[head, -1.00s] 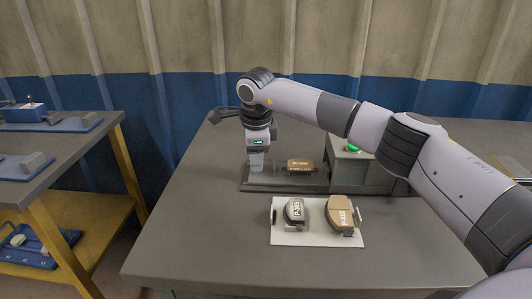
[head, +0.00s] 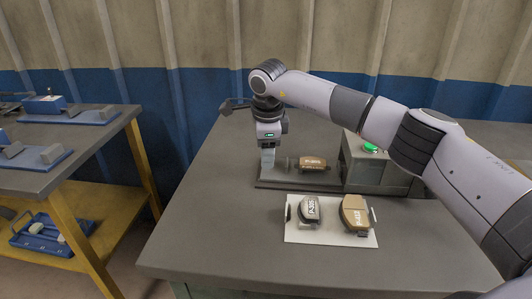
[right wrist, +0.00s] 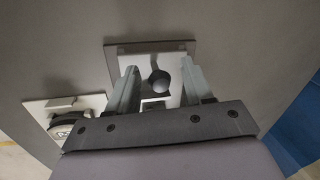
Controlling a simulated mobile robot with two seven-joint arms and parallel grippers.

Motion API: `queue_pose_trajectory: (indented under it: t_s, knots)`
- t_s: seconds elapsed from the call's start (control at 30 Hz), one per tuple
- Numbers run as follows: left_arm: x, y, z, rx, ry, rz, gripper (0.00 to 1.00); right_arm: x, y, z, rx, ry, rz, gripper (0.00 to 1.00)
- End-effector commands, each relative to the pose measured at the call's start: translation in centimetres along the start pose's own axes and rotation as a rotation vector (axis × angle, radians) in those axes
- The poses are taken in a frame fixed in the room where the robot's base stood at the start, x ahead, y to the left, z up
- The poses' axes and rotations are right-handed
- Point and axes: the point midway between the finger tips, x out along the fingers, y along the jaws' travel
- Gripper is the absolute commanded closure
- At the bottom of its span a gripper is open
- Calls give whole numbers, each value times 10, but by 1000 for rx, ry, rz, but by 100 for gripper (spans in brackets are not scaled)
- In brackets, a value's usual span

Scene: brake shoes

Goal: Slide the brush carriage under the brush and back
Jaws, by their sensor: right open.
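My right gripper (head: 267,165) points down at the left end of the dark brush station base (head: 300,186). In the right wrist view its two fingers (right wrist: 160,68) are open on either side of a dark round knob (right wrist: 160,79), with gaps to both. A brown brake shoe (head: 314,162) with a label sits on the carriage, just right of the gripper. The carriage itself is mostly hidden under the shoe and behind the gripper. The grey brush housing (head: 376,172) stands at the right of the base; the brush cannot be made out. My left gripper is not in view.
A white tray (head: 296,236) in front holds a grey shoe (head: 309,210) and a brown shoe (head: 355,214). A second bench (head: 60,172) with blue fixtures stands at the left. The front left of my bench is clear.

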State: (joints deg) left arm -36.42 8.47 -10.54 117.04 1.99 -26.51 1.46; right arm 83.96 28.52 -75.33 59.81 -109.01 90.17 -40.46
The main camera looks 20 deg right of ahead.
Motion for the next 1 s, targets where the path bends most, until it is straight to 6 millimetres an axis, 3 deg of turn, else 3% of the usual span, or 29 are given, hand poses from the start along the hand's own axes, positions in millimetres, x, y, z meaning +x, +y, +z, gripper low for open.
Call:
queue_pose_trajectory:
  t_s: [0.2, 0.33, 1.0]
  knots:
    - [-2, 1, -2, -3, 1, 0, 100, -39, -1, 1, -1, -3, -6, 49]
    - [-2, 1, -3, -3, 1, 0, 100, -55, -1, 2, -2, -4, -5, 49]
    - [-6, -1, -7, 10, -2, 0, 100, -67, -2, 1, -1, -2, -3, 49]
